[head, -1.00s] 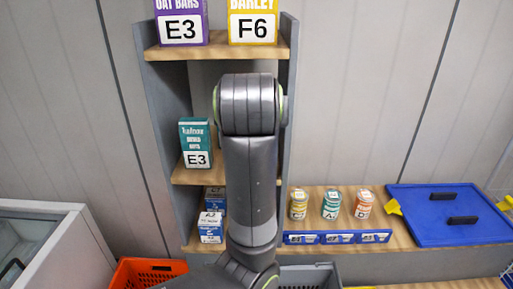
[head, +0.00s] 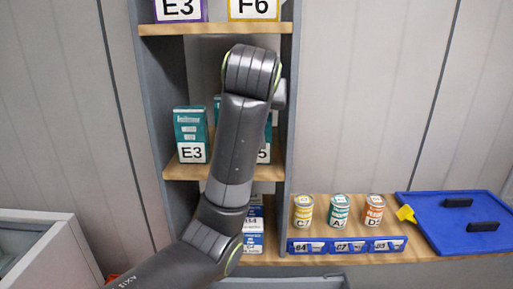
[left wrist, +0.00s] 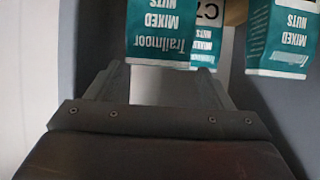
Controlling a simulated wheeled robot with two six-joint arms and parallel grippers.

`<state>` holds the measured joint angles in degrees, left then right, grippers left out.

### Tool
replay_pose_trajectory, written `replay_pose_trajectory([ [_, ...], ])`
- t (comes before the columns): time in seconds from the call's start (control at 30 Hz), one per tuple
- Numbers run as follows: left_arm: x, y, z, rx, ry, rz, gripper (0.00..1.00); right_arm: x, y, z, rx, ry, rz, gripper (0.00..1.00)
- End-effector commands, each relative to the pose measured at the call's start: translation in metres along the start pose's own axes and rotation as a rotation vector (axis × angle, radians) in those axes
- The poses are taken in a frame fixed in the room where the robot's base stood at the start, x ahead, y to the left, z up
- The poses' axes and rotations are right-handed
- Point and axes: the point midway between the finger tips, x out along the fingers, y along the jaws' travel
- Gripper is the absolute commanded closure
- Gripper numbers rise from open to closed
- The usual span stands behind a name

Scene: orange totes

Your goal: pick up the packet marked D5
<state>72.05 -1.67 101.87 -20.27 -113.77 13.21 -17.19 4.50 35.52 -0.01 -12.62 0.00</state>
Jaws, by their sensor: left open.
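A teal packet (head: 266,153) stands on the middle shelf, mostly hidden behind my left arm. Only a "5" shows on its label; the letter before it is hidden. In the left wrist view several teal Trailmoor mixed nuts packets appear upside down: one at the top middle (left wrist: 153,30), one at the right (left wrist: 284,40), and one behind (left wrist: 205,40) near a partly seen label. I cannot tell which is D5. My left gripper (left wrist: 165,88) is open and empty, its fingers just short of the packets; in the head view my arm hides it. My right gripper is not in view.
A teal E3 packet (head: 191,135) stands left on the middle shelf (head: 185,172). Blue packets (head: 252,243) sit below. Several small tins, including an orange one (head: 375,209) marked D, stand right of the shelf, beside a blue lid (head: 460,225). Upright side panels (head: 287,110) bound the shelf.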

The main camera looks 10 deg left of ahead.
Motion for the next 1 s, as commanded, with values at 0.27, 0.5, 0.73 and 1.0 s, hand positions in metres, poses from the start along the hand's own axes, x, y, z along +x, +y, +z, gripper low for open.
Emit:
replay_pose_trajectory([
  [0.27,0.015,0.001,0.0,0.001,-0.005,-0.001,0.25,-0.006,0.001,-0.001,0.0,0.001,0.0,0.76],
  [0.5,0.048,0.003,0.004,0.0,-0.003,-0.002,0.25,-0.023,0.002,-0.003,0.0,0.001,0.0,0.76],
  [0.73,0.056,0.003,0.006,0.0,0.001,0.0,0.25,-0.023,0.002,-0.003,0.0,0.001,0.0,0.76],
  [1.0,0.055,0.003,0.006,0.0,0.0,0.0,0.48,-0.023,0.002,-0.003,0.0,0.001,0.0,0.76],
])
